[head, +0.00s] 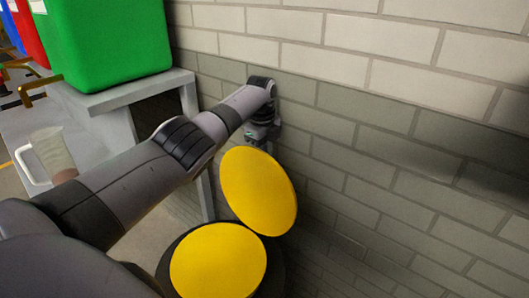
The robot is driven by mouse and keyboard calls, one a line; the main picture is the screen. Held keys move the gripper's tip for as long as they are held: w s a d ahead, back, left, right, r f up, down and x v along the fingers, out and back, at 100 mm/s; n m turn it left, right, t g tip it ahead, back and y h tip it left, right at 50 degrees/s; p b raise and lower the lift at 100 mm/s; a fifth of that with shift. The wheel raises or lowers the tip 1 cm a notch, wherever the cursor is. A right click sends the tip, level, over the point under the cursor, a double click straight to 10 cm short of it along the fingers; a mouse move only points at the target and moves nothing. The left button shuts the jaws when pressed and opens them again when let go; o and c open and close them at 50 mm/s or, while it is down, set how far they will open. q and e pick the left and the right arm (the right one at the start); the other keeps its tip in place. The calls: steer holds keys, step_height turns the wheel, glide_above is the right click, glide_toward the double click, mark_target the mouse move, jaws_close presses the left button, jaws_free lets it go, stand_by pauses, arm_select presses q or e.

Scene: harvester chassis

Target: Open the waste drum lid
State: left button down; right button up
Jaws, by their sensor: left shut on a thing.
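The waste drum (277,281) is dark and stands low at the bottom centre, with a yellow disc (218,262) across its top. The yellow lid (258,190) is tilted up steeply at the drum's far side, close to the wall. My left arm reaches across from the left. My left gripper (263,138) is at the upper edge of the lid and shut on it. The fingertips are partly hidden behind the lid. My right gripper is not in view.
A brick wall (400,110) runs close behind the lid. A grey table (130,96) at the left carries a green bin (105,40), with red (28,32) and blue bins beyond. A white-handled jug (50,153) is at the left, partly behind my arm.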

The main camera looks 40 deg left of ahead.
arm_select(q)
steer(key=shift+s+d+f, duration=0.1)
steer(key=shift+s+f, duration=0.2)
steer(key=shift+f, duration=0.2)
steer(key=c, duration=1.2)
jaws_free()
steer(key=shift+o, duration=0.2)
steer(key=shift+w, duration=0.15)
steer(key=shift+r, duration=0.15)
steer(key=shift+w+r, duration=0.1)
steer(key=shift+r, duration=0.3)
step_height(320, 180, up, 6)
steer(key=shift+s, duration=0.3)
